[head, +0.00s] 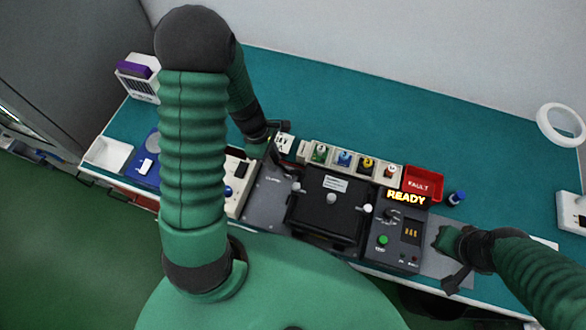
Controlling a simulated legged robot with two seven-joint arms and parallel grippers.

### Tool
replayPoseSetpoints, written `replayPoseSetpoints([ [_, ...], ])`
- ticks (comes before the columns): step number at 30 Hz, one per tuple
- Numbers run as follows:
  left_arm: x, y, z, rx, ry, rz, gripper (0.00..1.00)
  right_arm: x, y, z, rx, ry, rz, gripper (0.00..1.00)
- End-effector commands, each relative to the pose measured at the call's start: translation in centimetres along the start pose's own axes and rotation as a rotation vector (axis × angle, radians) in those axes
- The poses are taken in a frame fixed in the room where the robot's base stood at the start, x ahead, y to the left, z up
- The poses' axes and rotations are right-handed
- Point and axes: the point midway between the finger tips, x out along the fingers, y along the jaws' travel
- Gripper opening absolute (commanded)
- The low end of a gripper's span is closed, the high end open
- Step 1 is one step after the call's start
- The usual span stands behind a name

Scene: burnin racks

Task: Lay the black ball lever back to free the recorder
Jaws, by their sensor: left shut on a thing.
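The recorder (325,203) is a black box with a pale label, seated in a grey fixture at the middle of the bench. The fixture's grey plate (265,194) carries the word CLAMP, left of the recorder. My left gripper (287,150) is at the recorder's upper left corner, beyond that plate. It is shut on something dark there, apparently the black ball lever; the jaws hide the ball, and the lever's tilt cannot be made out. My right gripper (446,262) is low beside the right end of the control panel, with nothing visible in it.
The control panel (402,240) has a lit READY sign (406,197) and a green button. Behind stand a row of coloured caps (343,159) and a red FAULT bin (423,182). A blue cap (457,198) stands right. The teal bench (480,150) behind is clear.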

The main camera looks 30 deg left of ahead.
Motion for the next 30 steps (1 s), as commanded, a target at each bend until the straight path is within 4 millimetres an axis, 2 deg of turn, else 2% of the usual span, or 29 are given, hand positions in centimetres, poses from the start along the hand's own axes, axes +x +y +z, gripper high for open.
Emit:
replayPoseSetpoints([
  [30, 2.4, 0.0, -2.2, 0.002, 0.000, 0.000, 0.00, 1.9, 0.0, 0.5, 0.000, 0.000, 0.000, 0.00],
])
